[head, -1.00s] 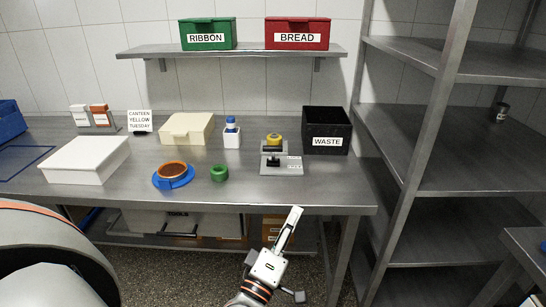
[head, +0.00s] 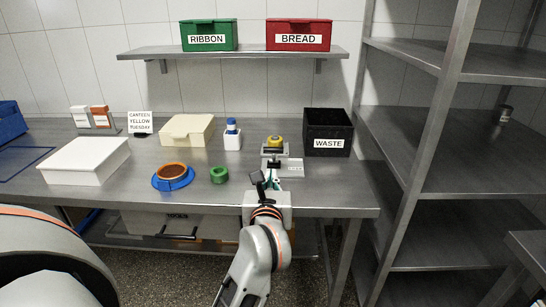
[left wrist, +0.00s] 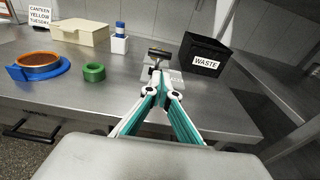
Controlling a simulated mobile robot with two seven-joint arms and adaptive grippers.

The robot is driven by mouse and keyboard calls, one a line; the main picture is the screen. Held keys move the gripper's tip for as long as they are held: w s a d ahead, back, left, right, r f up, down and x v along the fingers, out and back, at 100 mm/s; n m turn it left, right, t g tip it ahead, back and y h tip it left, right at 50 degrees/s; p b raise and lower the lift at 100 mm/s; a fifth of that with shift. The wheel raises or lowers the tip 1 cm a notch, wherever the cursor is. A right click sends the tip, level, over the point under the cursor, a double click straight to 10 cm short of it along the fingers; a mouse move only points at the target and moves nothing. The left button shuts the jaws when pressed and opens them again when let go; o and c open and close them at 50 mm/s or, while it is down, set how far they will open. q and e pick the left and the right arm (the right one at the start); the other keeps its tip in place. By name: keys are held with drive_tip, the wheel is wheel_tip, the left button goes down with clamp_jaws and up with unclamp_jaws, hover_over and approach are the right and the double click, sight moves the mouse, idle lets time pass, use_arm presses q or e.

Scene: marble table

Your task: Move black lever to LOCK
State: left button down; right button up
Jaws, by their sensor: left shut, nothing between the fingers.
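The black lever (head: 274,151) belongs to a small grey plate fixture (head: 293,168) near the front right of the table, beside the waste bin. In the left wrist view the lever's dark bar (left wrist: 159,53) stands just beyond my fingertips. My left gripper (head: 272,178) is shut and empty, low over the front of the fixture. In the left wrist view its fingers (left wrist: 160,88) meet and point at the lever base; I cannot tell whether they touch it. The labels on the plate are too small to read, and my gripper hides part of the plate. My right gripper is not in view.
A black WASTE bin (head: 328,132) stands right of the fixture. A yellow round thing (head: 275,141) is behind the lever. A white holder with a blue-topped item (head: 232,136), a green ring (head: 219,175) and a blue dish (head: 174,180) stand left. A metal rack (head: 430,125) rises at right.

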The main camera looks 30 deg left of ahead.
use_arm(q)
drive_tip(key=shift+w, duration=0.1)
approach(273, 152)
drive_tip(key=x, duration=0.5)
drive_tip(key=shift+w, duration=0.15)
drive_tip(key=shift+x, duration=0.85)
